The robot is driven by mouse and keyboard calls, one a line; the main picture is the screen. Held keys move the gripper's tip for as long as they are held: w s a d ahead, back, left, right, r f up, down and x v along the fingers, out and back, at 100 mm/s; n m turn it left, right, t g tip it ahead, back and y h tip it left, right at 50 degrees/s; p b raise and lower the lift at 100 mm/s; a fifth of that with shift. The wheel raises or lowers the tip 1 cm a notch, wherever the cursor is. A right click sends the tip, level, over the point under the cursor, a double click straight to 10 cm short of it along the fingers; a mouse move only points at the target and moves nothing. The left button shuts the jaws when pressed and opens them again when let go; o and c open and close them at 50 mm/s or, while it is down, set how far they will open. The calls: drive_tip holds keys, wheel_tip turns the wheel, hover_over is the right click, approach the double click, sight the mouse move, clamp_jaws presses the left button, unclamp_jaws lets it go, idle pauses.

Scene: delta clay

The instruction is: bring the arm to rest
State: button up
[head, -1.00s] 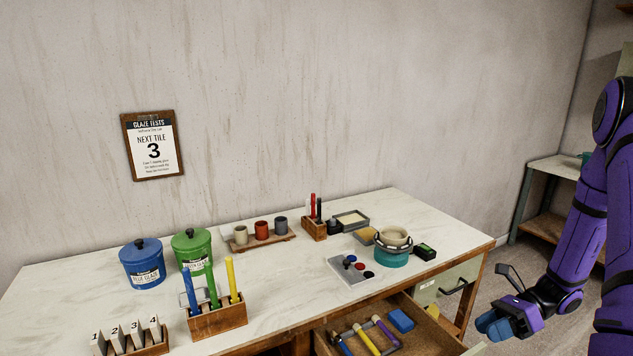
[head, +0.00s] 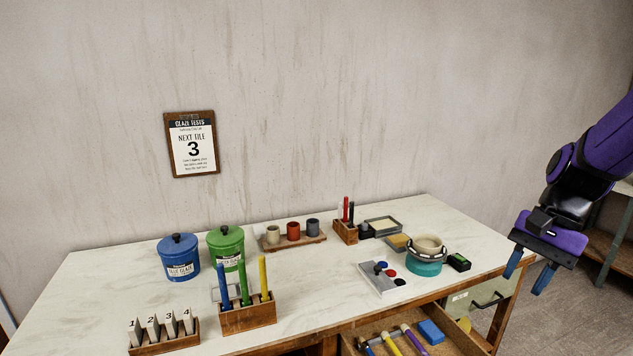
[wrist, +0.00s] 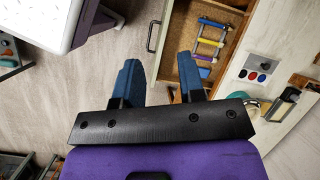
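My gripper (head: 528,268) hangs at the right of the head view, off the right end of the workbench (head: 95,290). Its two blue fingers point down and stand apart, with nothing between them. The wrist view also shows the fingers (wrist: 162,85) spread and empty, above the floor and beside the open drawer (wrist: 178,45). My purple arm reaches in from the right edge of the head view.
The open drawer holds colored tools and a blue block (head: 431,332). A teal pot with a pale ring (head: 425,268) and a black-green box (head: 459,262) stand near the bench's right end. Blue (head: 179,258) and green (head: 226,248) jars stand left. A shelf (head: 610,245) stands right.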

drive_tip(key=s+a+r+n+t+h, duration=0.4)
drive_tip(key=s+r+n+t, duration=0.3)
drive_tip(key=s+r+n, duration=0.2)
wheel_tip(320, 180, up, 3)
drive_tip(key=shift+s+a+f+n+h, duration=0.15)
drive_tip(key=shift+s+a+n+h, duration=0.15)
drive_tip(key=shift+s+a, duration=0.3)
